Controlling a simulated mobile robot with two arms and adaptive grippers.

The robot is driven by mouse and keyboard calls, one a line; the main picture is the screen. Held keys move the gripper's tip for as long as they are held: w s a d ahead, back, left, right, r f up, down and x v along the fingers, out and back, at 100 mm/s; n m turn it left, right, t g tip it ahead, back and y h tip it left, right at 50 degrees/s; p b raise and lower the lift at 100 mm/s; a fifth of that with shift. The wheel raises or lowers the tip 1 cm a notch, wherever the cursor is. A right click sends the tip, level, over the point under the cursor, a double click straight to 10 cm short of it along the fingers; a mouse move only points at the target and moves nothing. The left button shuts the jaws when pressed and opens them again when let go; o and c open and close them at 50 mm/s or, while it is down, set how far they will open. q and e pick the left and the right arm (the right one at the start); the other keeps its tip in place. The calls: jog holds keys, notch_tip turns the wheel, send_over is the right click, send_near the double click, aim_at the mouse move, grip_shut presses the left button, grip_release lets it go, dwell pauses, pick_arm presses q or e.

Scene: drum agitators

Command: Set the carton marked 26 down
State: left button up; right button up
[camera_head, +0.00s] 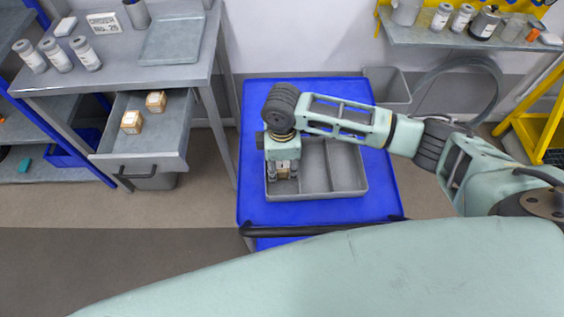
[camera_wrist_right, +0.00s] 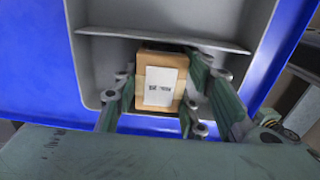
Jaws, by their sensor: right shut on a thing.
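My right gripper (camera_head: 283,178) points down into the left compartment of a grey divided tray (camera_head: 345,193). It is shut on a small tan carton (camera_head: 284,171), mostly hidden by the gripper in the head view. In the wrist view the carton (camera_wrist_right: 160,80) sits between the fingers (camera_wrist_right: 162,100), with a white label whose print is too blurred to read. The carton is within the compartment's walls, close to a divider; I cannot tell whether it touches the tray floor. My left gripper is not in view.
The tray stands on a blue cart (camera_head: 255,210) with a dark handle (camera_head: 320,229). Its middle and right compartments look empty. Two other cartons (camera_head: 131,122) (camera_head: 156,101) lie in an open drawer (camera_head: 175,150) at left. A grey bin (camera_head: 388,88) stands behind the cart.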

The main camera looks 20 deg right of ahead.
aim_at(282, 164)
jog(key=o, duration=1.2)
jog(key=shift+f, duration=0.1)
jog(key=shift+c, duration=0.2)
notch_tip(282, 164, up, 12)
jog(key=b, duration=0.1)
jog(key=shift+r+b, duration=0.2)
jog(key=shift+b, duration=0.15)
